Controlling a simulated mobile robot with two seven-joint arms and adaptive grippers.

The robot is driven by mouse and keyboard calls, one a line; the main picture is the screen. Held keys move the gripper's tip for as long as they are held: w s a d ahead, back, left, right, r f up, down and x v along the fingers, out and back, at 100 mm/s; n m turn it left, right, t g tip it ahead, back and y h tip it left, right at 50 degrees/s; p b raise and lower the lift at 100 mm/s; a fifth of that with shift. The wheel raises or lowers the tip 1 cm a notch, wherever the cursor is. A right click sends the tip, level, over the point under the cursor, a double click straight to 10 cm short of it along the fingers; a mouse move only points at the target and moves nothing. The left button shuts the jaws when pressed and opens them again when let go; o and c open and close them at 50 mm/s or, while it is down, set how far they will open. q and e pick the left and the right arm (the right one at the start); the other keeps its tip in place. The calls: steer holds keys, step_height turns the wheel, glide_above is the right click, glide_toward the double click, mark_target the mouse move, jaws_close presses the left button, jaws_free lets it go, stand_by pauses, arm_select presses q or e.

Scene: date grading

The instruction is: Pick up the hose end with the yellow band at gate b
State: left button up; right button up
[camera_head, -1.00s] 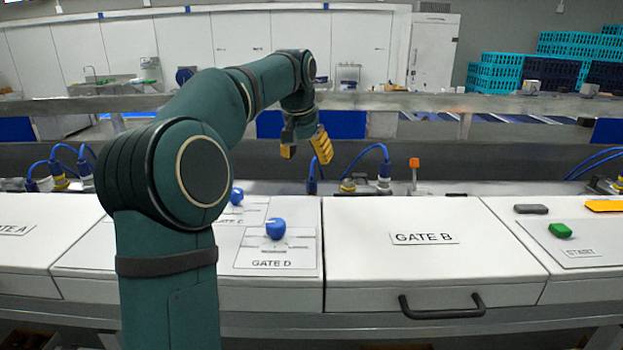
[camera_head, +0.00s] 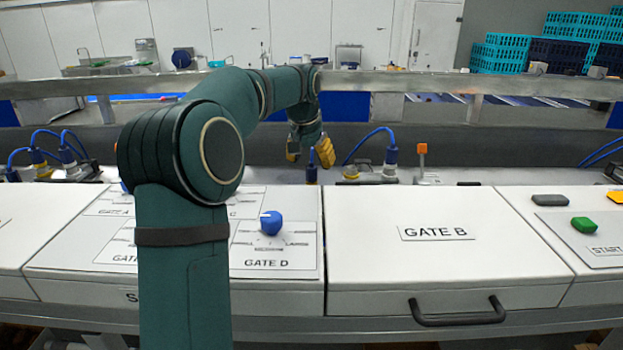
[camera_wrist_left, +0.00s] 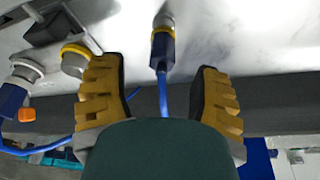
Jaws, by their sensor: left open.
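The hose end with the yellow band shows in the left wrist view as a blue connector with a yellow collar (camera_wrist_left: 162,46), seated at a pale metal port. Its blue hose runs down between my fingers. In the head view its blue connector (camera_head: 311,172) stands just below my left gripper (camera_head: 310,154), behind the gate B panel (camera_head: 440,255). My left gripper is open, with one yellow finger on each side of the hose line. It also shows in the wrist view (camera_wrist_left: 162,85). Contact is not visible. My right gripper is out of view.
A yellow-ringed port (camera_wrist_left: 75,60) lies close beside the hose end. Another blue connector (camera_head: 391,162) and an orange-topped post (camera_head: 422,158) stand to the right in the head view. A metal rail (camera_head: 430,84) runs behind. The panel tops are mostly clear.

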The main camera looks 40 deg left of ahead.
mark_target(311, 167)
arm_select(q)
steer(key=shift+b+x, duration=0.3)
steer(key=shift+x, duration=2.4)
steer(key=shift+s, duration=0.15)
jaws_close()
